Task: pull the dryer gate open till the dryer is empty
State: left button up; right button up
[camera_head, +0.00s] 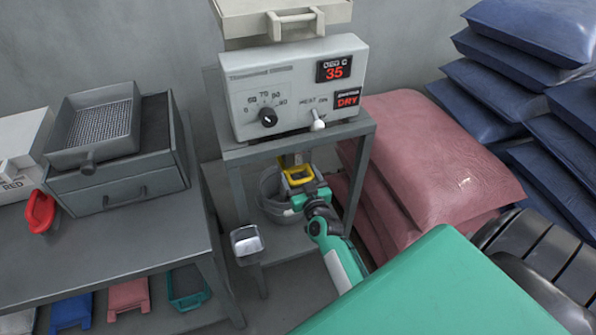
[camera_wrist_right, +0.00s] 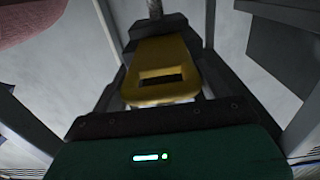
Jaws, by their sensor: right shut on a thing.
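The dryer (camera_head: 295,85) is a pale grey box on a grey metal stand, with a dial, a switch and red displays reading 35 and DRY. Its yellow gate handle (camera_head: 298,176) shows under the stand's top. My right gripper (camera_head: 299,184) is shut on this yellow handle, which also fills the middle of the right wrist view (camera_wrist_right: 162,75). A grey bucket (camera_head: 268,190) stands on the lower shelf, behind and left of the gripper, partly hidden by it. The dryer's inside and its outlet are hidden. My left gripper is not in view.
A small metal scoop or cup (camera_head: 247,241) sits at the stand's lower front left. A table (camera_head: 120,240) at left holds a sieve tray (camera_head: 95,125) over a drawer box and a red-handled item (camera_head: 40,211). Pink sacks (camera_head: 425,165) and blue sacks (camera_head: 535,35) are stacked at right.

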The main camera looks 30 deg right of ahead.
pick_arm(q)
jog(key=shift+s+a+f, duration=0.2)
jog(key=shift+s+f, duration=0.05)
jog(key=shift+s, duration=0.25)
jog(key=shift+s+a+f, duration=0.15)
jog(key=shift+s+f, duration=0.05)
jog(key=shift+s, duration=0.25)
pick_arm(e)
jog(key=v, duration=0.3)
jog(key=o, duration=1.4)
jog(key=shift+c, duration=0.2)
jog(key=shift+s, duration=0.1)
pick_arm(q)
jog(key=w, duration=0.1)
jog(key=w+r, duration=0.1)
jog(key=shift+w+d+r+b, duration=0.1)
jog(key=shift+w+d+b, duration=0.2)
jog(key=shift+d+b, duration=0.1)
pick_arm(e)
jog(key=v, duration=1.3)
jog(key=shift+s, duration=0.35)
